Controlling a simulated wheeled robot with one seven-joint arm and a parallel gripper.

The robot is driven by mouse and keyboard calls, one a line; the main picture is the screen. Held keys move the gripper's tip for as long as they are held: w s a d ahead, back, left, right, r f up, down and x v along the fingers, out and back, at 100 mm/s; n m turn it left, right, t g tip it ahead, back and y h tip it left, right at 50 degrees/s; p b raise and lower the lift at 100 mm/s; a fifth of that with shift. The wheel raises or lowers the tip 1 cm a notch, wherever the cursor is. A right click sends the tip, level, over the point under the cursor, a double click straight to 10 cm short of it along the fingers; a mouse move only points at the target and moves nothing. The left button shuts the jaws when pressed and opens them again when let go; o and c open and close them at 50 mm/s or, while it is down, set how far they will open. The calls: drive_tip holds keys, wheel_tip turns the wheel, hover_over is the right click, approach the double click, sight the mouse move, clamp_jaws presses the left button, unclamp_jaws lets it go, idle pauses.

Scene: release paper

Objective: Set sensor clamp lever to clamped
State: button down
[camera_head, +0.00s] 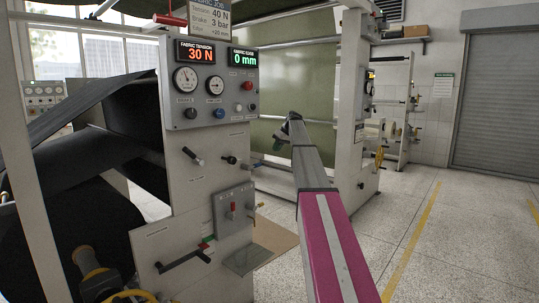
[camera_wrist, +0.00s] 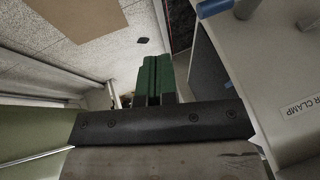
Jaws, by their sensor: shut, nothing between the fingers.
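A label reading "…R CLAMP" (camera_wrist: 302,107) is partly visible on a pale panel at the right of the wrist view. A blue-ended handle (camera_wrist: 214,8) and a grey stub (camera_wrist: 309,24) show above it, cut by the frame; I cannot tell which is the clamp lever. In the head view, a black-handled lever (camera_head: 192,156) and a dark knob (camera_head: 230,160) sit on the machine's pale front; their labels are too small to read. My gripper (camera_wrist: 154,75) has green fingers, shut and empty, apart from the panel. It also shows small beyond the column in the head view (camera_head: 279,144).
The control box (camera_head: 219,127) shows 30 N and 0 mm, with gauges and buttons. A dark fabric roll (camera_head: 60,240) fills the left. Speckled floor (camera_head: 440,220) is open at the right.

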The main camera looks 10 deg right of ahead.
drive_tip(key=d, duration=0.1)
drive_tip(key=d+r, duration=0.1)
drive_tip(key=d, duration=0.1)
drive_tip(key=shift+w+d+r, duration=0.25)
drive_tip(key=shift+w+d, duration=0.05)
drive_tip(key=shift+d, duration=0.1)
drive_tip(key=s+a+f+m+h, duration=0.1)
drive_tip(key=s+a+f, duration=0.3)
drive_tip(key=s+f, duration=0.45)
drive_tip(key=s+a+f+m+g+h, duration=0.15)
drive_tip(key=s+a+f, duration=0.35)
drive_tip(key=f, duration=0.6)
drive_tip(key=s+a+f+m, duration=0.1)
drive_tip(key=s+a+f, duration=0.2)
drive_tip(key=s+f, duration=0.65)
drive_tip(key=s+a+f+m+h, duration=0.1)
drive_tip(key=s+a+f, duration=0.1)
drive_tip(key=s+f, duration=0.3)
drive_tip(key=s+a+f+m+h, duration=0.1)
drive_tip(key=s+f, duration=0.5)
drive_tip(key=s, duration=0.8)
drive_tip(key=s+a+f+m+g+h, duration=0.1)
drive_tip(key=s+a+f, duration=0.2)
drive_tip(key=s, duration=0.6)
wheel_tip(320, 180, down, 3)
drive_tip(key=shift+s+a+r, duration=0.15)
drive_tip(key=shift+s+a, duration=0.1)
drive_tip(key=shift+a, duration=0.1)
drive_tip(key=c, duration=1.8)
unclamp_jaws()
